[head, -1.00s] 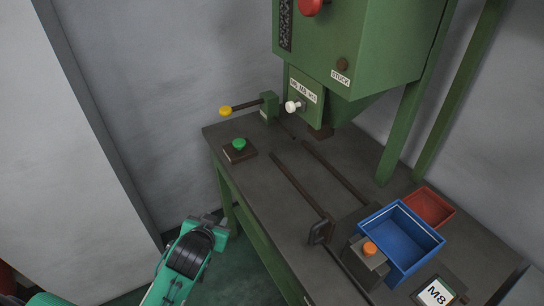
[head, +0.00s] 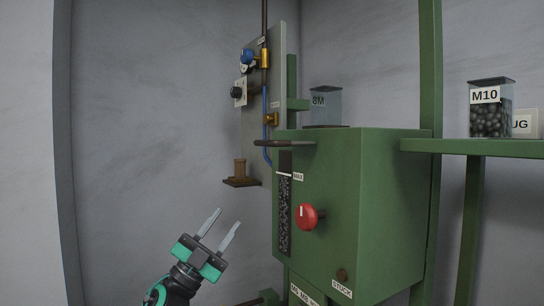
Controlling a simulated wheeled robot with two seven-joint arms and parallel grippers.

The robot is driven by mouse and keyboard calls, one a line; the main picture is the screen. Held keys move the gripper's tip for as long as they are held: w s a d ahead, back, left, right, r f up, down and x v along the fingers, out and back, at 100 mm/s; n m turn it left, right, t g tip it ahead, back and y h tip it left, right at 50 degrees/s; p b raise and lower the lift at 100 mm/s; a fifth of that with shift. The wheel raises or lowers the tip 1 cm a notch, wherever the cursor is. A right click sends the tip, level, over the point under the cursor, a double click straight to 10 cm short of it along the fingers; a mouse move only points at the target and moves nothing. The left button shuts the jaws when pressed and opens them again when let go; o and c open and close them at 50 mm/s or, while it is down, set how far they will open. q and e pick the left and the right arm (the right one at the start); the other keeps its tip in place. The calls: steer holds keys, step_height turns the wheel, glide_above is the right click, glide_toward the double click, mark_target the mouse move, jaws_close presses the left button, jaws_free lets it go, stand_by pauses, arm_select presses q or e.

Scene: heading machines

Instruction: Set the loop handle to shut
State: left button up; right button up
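A grey panel (head: 279,90) on the wall behind the green machine carries a blue handle (head: 247,57) at its upper left, a dark knob (head: 240,87) below it, and brass fittings (head: 264,59) on a pipe. A dark bar (head: 285,143) sticks out at the top edge of the machine's front. I cannot tell for sure which of these is the loop handle, nor its setting. My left gripper (head: 228,217) is open and empty, fingers pointing up, below and left of the panel, apart from everything. My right gripper is out of view.
The green machine box (head: 350,200) with a red knob (head: 306,216) stands right of my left gripper. A small brown shelf (head: 242,182) juts out above it. A jar marked M10 (head: 490,115) stands on a green shelf at right. The wall side at left is free.

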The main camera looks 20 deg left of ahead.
arm_select(q)
step_height(320, 180, up, 9)
steer(key=s+d+m+g+h, duration=0.1)
steer(key=m+g+h, duration=0.5)
steer(key=m+g, duration=0.5)
steer(key=m+g+y, duration=0.2)
steer(key=g+y, duration=0.1)
steer(key=y, duration=0.1)
glide_toward(260, 144)
steer(key=shift+y, duration=0.3)
steer(key=p+x, duration=0.1)
steer(key=x, duration=0.2)
steer(key=p+x, duration=0.2)
steer(key=x, duration=0.2)
steer(key=p+x, duration=0.2)
steer(key=x, duration=0.2)
steer(key=shift+w+r, duration=0.1)
steer(key=shift+r, duration=0.3)
steer(key=shift+w+d, duration=0.3)
steer(key=shift+d, duration=0.3)
